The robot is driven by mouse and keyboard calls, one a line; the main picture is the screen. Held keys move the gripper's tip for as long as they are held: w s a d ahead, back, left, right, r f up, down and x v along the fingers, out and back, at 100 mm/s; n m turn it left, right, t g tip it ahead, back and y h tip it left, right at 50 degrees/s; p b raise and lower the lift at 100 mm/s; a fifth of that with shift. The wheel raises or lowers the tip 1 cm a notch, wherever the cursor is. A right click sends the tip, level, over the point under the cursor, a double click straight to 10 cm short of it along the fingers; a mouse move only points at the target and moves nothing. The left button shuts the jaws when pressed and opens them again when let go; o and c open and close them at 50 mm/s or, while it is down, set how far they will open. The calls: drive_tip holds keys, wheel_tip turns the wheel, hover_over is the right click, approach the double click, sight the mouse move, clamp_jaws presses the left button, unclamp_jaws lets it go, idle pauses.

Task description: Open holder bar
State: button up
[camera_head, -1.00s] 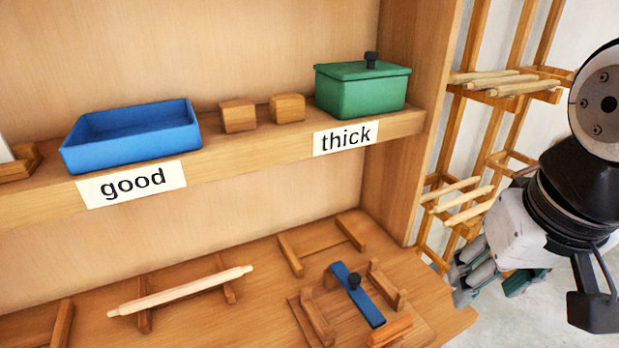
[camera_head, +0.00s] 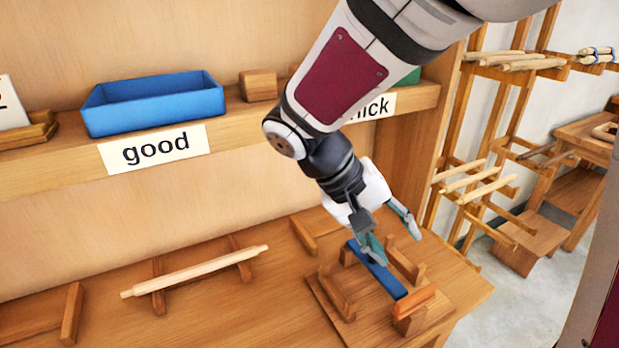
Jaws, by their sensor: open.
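The holder bar (camera_head: 391,282) is a blue bar lying across a wooden holder (camera_head: 344,323) on the bench, between upright wooden blocks. Its dark knob is hidden behind my gripper. My gripper (camera_head: 392,240) is open, with its fingers pointing down over the far end of the bar. One finger overlaps the bar in the picture, and the other is to the right of it. I cannot tell whether the gripper touches the bar or knob.
A pale rod (camera_head: 200,272) rests on two supports on the bench at left. A shelf above holds a blue tray (camera_head: 150,103), a wooden block (camera_head: 258,85) and a green box (camera_head: 409,77) mostly hidden by my arm. Wooden racks (camera_head: 480,185) stand at right.

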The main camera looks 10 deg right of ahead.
drive_tip(key=w+a+f+t+h+b, duration=0.5)
drive_tip(key=w+a+f+t+h, duration=0.2)
drive_tip(key=w+a+f+h, duration=0.5)
drive_tip(key=r+y, duration=0.2)
hover_over(353, 239)
drive_tip(key=shift+f+n+p, duration=0.1)
drive_tip(key=shift+n+p, duration=0.25)
drive_tip(key=shift+n, duration=0.05)
clamp_jaws()
unclamp_jaws()
drive_tip(key=shift+a, duration=0.1)
drive_tip(key=v, duration=1.2)
